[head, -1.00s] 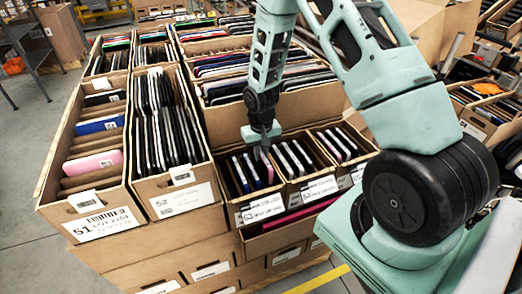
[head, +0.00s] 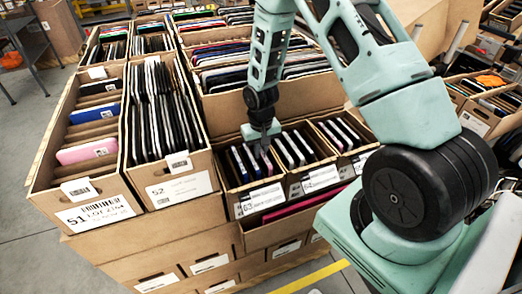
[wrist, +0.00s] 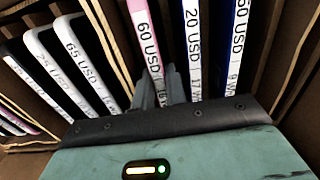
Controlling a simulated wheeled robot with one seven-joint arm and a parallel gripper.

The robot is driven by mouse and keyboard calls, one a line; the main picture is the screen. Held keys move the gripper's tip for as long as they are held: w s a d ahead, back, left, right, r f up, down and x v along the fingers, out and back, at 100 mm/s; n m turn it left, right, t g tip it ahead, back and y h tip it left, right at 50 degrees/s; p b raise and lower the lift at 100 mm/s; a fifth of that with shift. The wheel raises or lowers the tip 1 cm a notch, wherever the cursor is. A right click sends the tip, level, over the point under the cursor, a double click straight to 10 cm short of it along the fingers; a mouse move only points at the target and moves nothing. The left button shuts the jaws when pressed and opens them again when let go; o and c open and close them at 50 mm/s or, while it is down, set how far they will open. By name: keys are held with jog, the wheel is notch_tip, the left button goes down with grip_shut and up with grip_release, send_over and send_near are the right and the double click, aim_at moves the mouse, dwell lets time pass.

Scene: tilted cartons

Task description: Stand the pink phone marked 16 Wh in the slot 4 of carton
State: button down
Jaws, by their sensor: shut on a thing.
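A pink phone (wrist: 145,45) stands on edge in carton 63 (head: 258,200). Its white label reads 60 USD, and the lower part of the label is hidden by my fingers. My gripper (wrist: 158,85) is shut on this phone, pointing down into the carton, and it also shows in the head view (head: 264,146). In the wrist view a phone labelled 20 USD (wrist: 190,50) and a blue one labelled 50 USD (wrist: 237,50) stand to its right. Carton 51 (head: 95,215) at the left has divided slots holding a pink phone (head: 87,152), a blue phone (head: 95,112) and a black one.
Carton 52 (head: 178,190), full of upright dark devices, stands between cartons 51 and 63. Carton 62 (head: 318,182) stands right of 63. White phones (wrist: 85,65) stand behind a cardboard wall at the left of the wrist view. Taller cartons of devices stand behind.

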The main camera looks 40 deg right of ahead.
jog(key=shift+f, duration=0.3)
dwell(0.5)
jog(key=c, duration=1.3)
grip_release()
jog(key=shift+c, duration=0.2)
jog(key=shift+d, duration=0.1)
jog(key=shift+r, duration=0.1)
notch_tip(320, 180, up, 26)
jog(key=p, duration=0.3)
jog(key=shift+a+p, duration=0.25)
jog(key=shift+p, duration=0.1)
